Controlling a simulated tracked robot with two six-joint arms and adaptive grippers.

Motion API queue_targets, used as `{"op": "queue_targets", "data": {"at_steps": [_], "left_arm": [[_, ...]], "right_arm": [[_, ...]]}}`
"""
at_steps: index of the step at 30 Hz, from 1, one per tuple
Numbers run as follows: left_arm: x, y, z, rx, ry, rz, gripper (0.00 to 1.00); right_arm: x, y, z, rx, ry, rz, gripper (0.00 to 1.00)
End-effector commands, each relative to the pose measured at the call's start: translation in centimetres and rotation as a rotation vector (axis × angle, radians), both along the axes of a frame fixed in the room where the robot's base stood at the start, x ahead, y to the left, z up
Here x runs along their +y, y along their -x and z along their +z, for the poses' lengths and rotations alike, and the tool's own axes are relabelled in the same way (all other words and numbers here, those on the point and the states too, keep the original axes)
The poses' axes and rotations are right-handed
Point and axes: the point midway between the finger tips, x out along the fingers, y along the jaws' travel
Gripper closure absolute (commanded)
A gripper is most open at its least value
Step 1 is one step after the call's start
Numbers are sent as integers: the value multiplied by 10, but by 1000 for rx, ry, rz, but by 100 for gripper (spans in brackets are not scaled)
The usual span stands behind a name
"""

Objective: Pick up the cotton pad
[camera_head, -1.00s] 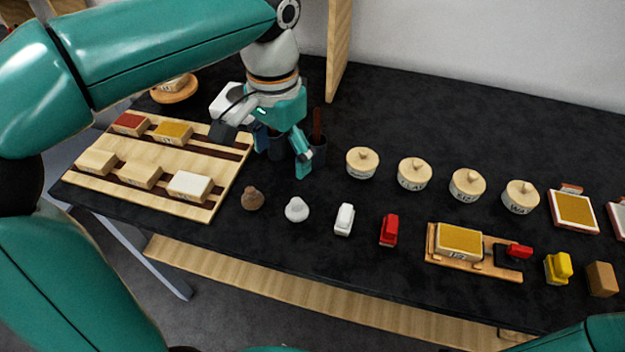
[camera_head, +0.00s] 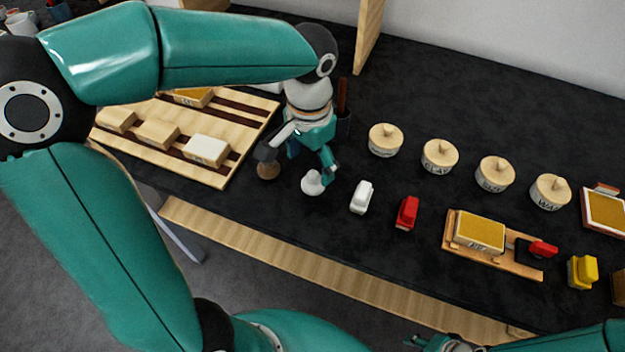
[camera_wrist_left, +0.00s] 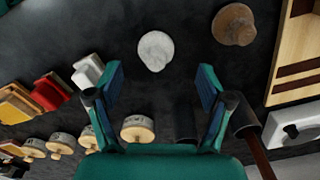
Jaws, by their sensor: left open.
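The cotton pad (camera_head: 313,182) looks like a small white rounded dabber with a knob, standing on the black tabletop. In the left wrist view the pad (camera_wrist_left: 155,50) lies beyond the fingertips, roughly in line with the gap between them. My left gripper (camera_head: 312,160) points down just behind the pad, near its far side. In the left wrist view the gripper's two fingers (camera_wrist_left: 161,85) are spread with nothing between them. Part of my right gripper (camera_head: 447,343) shows at the bottom edge, too cut off to tell its jaws.
A brown dabber (camera_head: 269,170) stands left of the pad, close to my left gripper. A white block (camera_head: 361,197) and a red block (camera_head: 407,212) stand to the right. Several lidded pots (camera_head: 440,156) stand behind. A slatted wooden board (camera_head: 190,174) lies at left.

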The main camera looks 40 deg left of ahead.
Motion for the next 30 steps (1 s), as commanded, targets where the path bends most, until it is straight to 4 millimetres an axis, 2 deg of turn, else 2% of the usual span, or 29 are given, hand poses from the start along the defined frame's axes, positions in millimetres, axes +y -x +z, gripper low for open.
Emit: {"op": "queue_targets", "data": {"at_steps": [10,19,29,30], "left_arm": [[-5,-3,-44,3,0,0,21],[-5,-3,-50,1,0,1,21],[-5,-3,-49,0,0,0,74],[-5,-3,-49,0,0,0,75]], "right_arm": [[0,0,-1,0,0,0,60],[0,0,-1,0,0,0,60],[0,0,-1,0,0,0,60],[0,0,-1,0,0,0,60]]}}
